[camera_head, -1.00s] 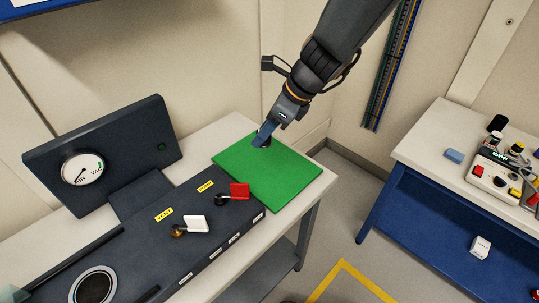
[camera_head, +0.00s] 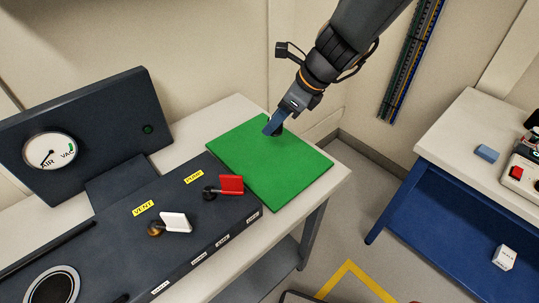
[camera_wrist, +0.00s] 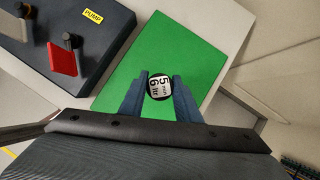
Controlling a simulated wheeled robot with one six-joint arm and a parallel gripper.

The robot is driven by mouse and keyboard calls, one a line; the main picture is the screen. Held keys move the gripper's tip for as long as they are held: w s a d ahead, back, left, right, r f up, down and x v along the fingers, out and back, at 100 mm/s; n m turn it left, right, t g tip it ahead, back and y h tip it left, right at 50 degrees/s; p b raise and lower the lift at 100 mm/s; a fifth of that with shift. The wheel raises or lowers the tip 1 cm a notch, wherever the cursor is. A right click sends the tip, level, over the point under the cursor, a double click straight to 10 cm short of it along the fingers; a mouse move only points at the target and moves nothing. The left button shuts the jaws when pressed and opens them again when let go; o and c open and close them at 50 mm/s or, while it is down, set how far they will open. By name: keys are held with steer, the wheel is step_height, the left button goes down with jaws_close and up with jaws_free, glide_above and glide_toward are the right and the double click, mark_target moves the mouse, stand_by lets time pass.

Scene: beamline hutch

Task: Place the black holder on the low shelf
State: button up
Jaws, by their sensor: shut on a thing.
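The black holder (camera_wrist: 159,87) shows in the wrist view as a small round black piece with a white label on its top. My gripper (camera_wrist: 160,92) is shut on it, with one blue finger on each side. In the head view, the gripper (camera_head: 273,126) is over the back part of the green mat, and the holder (camera_head: 279,131) is mostly hidden by the fingers. I cannot tell whether it touches the mat. Two low shelves are in view: a grey one (camera_head: 268,272) under the left bench and a blue one (camera_head: 425,215) under the right bench.
The green mat (camera_head: 300,180) lies on the left bench beside a dark panel with a red handle (camera_head: 231,185) and a white handle (camera_head: 175,222). A white box (camera_head: 504,257) stands on the blue shelf. A blue block (camera_head: 487,153) lies on the right bench. Floor shows between the benches.

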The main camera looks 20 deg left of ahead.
step_height(320, 180, down, 10)
steer(key=shift+f, duration=0.1)
stand_by(0.4)
steer(key=shift+f+b, duration=0.15)
steer(key=shift+b, duration=0.2)
steer(key=o, duration=1.1)
steer(key=shift+d+r, duration=0.1)
steer(key=shift+r, duration=0.25)
steer(key=v, duration=1.1)
steer(key=shift+d+r, duration=0.2)
steer(key=shift+r, duration=0.05)
